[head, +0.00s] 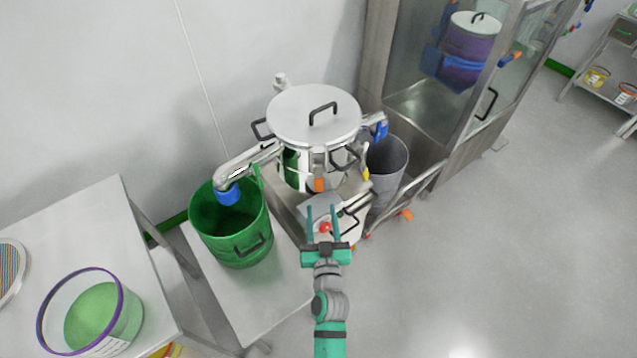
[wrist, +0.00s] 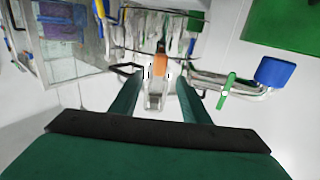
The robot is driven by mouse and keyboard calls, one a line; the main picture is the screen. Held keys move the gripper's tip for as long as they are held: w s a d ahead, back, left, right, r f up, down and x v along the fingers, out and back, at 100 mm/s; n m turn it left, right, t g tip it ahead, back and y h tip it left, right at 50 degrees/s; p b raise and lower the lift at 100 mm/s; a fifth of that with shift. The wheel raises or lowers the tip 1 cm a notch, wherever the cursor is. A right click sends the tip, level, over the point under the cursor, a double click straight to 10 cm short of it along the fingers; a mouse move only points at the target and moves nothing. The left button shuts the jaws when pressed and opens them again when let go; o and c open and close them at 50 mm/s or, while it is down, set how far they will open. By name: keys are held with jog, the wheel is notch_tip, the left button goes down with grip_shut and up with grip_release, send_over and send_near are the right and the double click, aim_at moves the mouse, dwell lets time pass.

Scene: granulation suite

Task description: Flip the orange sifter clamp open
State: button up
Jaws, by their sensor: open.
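The orange sifter clamp (head: 319,185) is on the front of the steel sifter (head: 295,175), below its round lid (head: 315,115). In the wrist view the clamp's orange part (wrist: 160,65) shows between and beyond my fingers, above a pale metal piece. My gripper (head: 322,210) is open and empty, in front of the sifter and lower in the picture than the clamp. In the wrist view, its two green fingers (wrist: 160,95) stand apart on either side of the clamp, and I see no contact. Whether the clamp is latched is too small to tell.
A green bucket (head: 228,225) stands on a steel table left of the sifter, under a blue-tipped spout (head: 228,194). A grey bin (head: 387,165) stands to the right. A red button (head: 325,227) is near my fingers.

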aim_at(319, 186)
jog(key=w, duration=1.1)
jog(key=shift+w+a+r, duration=0.1)
jog(key=shift+w+a, duration=0.05)
jog(key=shift+a, duration=0.25)
grip_shut()
